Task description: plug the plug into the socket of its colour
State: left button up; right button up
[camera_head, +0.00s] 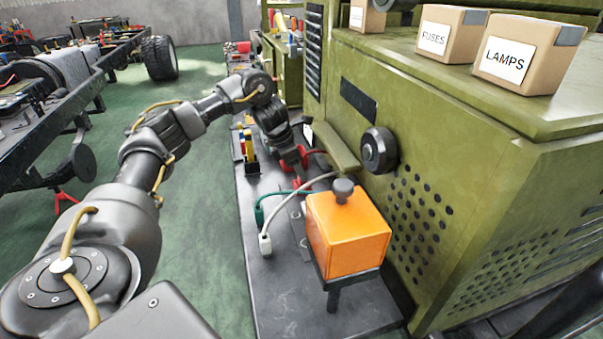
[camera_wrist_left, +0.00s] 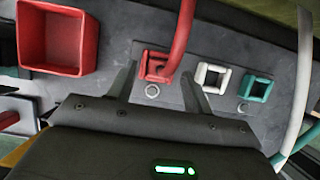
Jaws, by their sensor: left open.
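My left gripper (camera_wrist_left: 160,62) is open, with its fingers either side of the red socket (camera_wrist_left: 153,67) in the wrist view. A thick red cable (camera_wrist_left: 184,32) comes down to that socket, and its end meets it; I cannot tell how deep it sits. To the right are a square white socket (camera_wrist_left: 213,76) and a square teal socket (camera_wrist_left: 257,87). In the head view my left gripper (camera_head: 297,158) is low beside the green cabinet, close to the red cable (camera_head: 314,152). A white plug (camera_head: 265,244) and a teal plug (camera_head: 259,214) lie on the dark shelf with their cables.
An orange box (camera_head: 348,243) with a dark knob stands on the near part of the shelf (camera_head: 275,295). The green cabinet (camera_head: 450,150) walls the right side. A red open bin (camera_wrist_left: 57,42) is left of the sockets.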

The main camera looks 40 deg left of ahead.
pick_arm(q)
jog(key=p+v, duration=0.2)
jog(key=v, duration=0.7)
jog(key=shift+p, duration=0.4)
pick_arm(e)
jog(key=a+r, duration=0.1)
jog(key=s+a+r, duration=0.1)
jog(key=shift+r, duration=0.4)
jog(key=shift+a, duration=0.25)
pick_arm(q)
jog(key=shift+r, duration=0.1)
pick_arm(e)
jog(key=shift+a, duration=0.3)
